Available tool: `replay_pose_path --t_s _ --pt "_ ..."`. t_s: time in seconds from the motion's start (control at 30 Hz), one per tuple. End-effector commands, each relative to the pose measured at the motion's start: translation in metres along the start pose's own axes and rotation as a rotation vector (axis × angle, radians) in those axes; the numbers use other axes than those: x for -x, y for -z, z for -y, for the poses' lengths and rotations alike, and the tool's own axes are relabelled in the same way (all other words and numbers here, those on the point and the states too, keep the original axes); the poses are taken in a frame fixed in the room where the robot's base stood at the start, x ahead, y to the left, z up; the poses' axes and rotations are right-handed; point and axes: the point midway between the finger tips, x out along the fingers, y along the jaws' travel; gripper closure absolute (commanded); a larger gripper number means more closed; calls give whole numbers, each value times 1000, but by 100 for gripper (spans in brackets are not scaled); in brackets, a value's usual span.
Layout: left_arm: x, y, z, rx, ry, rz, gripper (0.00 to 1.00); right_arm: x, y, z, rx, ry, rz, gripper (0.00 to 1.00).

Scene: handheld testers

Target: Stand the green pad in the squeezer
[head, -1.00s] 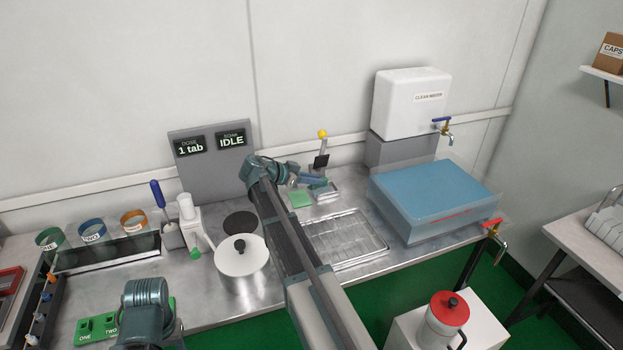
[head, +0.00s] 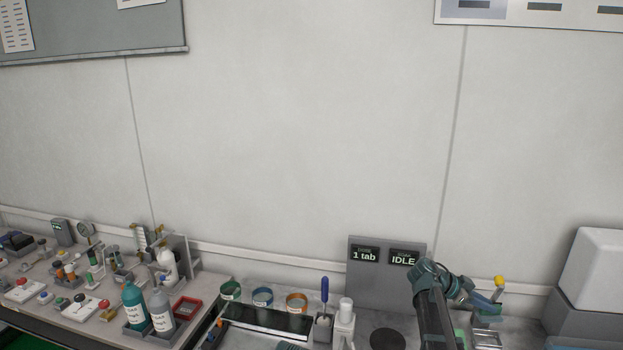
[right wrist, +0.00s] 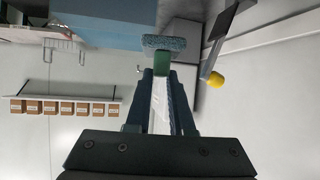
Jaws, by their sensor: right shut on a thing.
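My right gripper (head: 488,306) reaches over the bench beside the squeezer, and its fingers show in the right wrist view (right wrist: 161,92). It is shut on the green grip of a pad (right wrist: 161,62); a speckled blue-grey block sits at the pad's far end. The squeezer (head: 487,339) is a small metal piece low at right, with a yellow-knobbed lever behind it. The yellow knob (right wrist: 215,79) also shows in the right wrist view, right of the pad. Whether the pad touches the squeezer cannot be told.
A grey panel (head: 387,243) reading "1 tab" and "IDLE" stands behind my right arm. A white tank (head: 597,272) is at the right edge. Three ringed cups, a blue-handled tool (head: 325,290) and a dark round plate (head: 387,339) lie left of the arm.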

Motion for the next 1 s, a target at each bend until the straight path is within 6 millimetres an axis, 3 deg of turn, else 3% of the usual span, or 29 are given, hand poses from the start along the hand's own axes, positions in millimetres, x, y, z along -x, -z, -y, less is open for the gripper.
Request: replay_pose_path --t_s 0.47,0.57,0.8,1.0 --pt "-4 0 0 0 0 0 48 -3 -3 2 -2 -3 0 100" --pt "-18 1 -2 0 0 0 48 -17 -11 13 -11 -20 0 100" --pt "-66 4 -6 0 0 0 48 -71 -37 54 -53 -98 0 100" --pt "-91 5 -9 -1 0 0 48 -104 -48 75 -83 -151 -1 100"
